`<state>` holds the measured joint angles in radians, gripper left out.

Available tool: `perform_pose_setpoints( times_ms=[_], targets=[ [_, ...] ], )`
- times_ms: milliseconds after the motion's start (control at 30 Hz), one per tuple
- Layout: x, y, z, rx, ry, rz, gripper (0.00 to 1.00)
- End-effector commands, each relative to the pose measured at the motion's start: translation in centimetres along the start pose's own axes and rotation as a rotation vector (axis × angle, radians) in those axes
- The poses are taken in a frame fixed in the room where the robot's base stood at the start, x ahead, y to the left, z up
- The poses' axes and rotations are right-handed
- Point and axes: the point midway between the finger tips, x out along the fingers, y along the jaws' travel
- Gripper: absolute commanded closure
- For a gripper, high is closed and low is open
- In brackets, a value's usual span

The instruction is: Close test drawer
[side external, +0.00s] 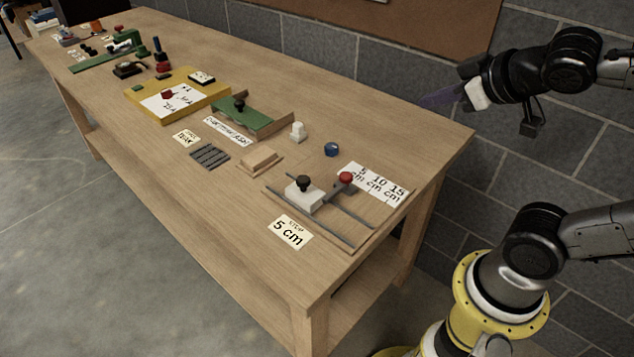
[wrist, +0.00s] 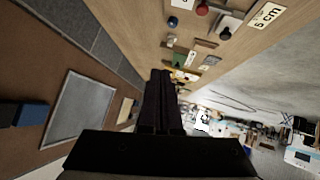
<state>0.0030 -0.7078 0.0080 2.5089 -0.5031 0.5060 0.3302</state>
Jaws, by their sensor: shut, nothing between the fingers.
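My gripper (side external: 428,101) is shut and empty, held in the air beyond the right end of the long wooden workbench. In the wrist view its dark fingers (wrist: 160,76) lie together and point along the bench, touching nothing. A green-topped piece (side external: 243,114) with wooden ends and a black knob sits mid-bench, with a label strip before it; it may be the test drawer, but I cannot tell for sure or see whether it is open. It also shows small in the wrist view (wrist: 178,60), beyond the fingertips.
A yellow board (side external: 178,112) lies farther left. A block wall stands behind.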

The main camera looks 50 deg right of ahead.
Motion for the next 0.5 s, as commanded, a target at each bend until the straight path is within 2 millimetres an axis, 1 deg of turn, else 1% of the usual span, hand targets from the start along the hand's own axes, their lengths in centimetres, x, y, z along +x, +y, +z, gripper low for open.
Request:
perform_pose_setpoints(
  times_ms=[33, 100, 167, 233, 300, 400, 467, 500],
  targets=[
    [0.6, 0.3, -1.2, -0.049, 0.048, 0.018, 1.00],
    [1.3, 0.2, -2.9, -0.123, 0.116, 0.028, 1.00],
    [1.9, -0.3, -4.2, -0.194, 0.166, 0.022, 1.00],
    [2.6, -1.3, -5.3, -0.282, 0.216, -0.003, 1.00],
    [3.5, -2.7, -6.0, -0.374, 0.252, -0.044, 1.00],
    [4.7, -5.1, -6.0, -0.509, 0.279, -0.129, 1.00],
    [5.4, -6.8, -5.5, -0.591, 0.282, -0.193, 1.00],
    [5.9, -7.9, -4.9, -0.647, 0.276, -0.240, 1.00]
  ],
)
